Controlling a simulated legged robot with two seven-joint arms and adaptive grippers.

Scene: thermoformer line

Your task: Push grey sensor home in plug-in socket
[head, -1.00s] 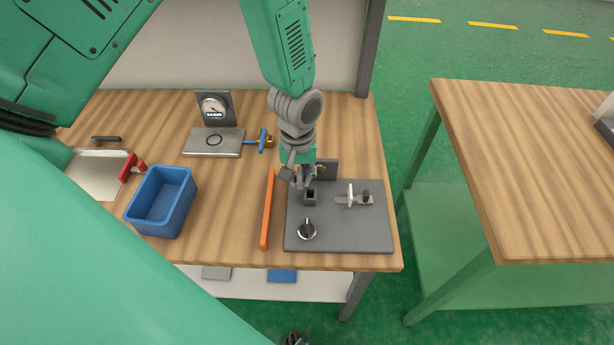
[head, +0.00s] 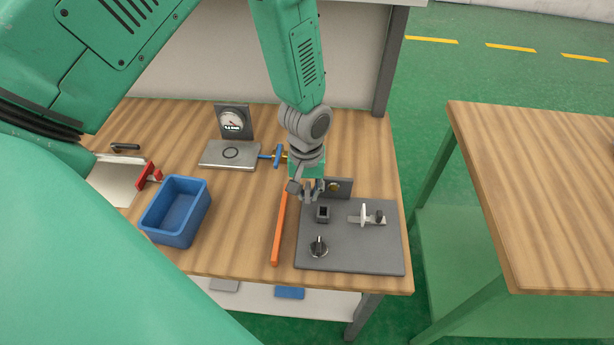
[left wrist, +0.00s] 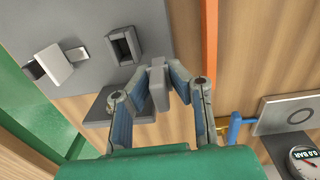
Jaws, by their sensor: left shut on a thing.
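My left gripper (head: 311,192) is just behind and to the left of the plug-in socket (head: 323,214), a dark square block with an opening on the grey plate (head: 350,255). In the left wrist view the gripper (left wrist: 163,72) is shut on the grey sensor (left wrist: 157,85), a small grey block between its blue-lined fingers. The socket's opening (left wrist: 124,46) looks empty there, and the sensor appears apart from it. In the head view the fingers mostly hide the sensor. My right gripper is not in view.
A blue bin (head: 176,210), gauge (head: 232,122) and blue-handled valve (head: 277,156) stand further left.

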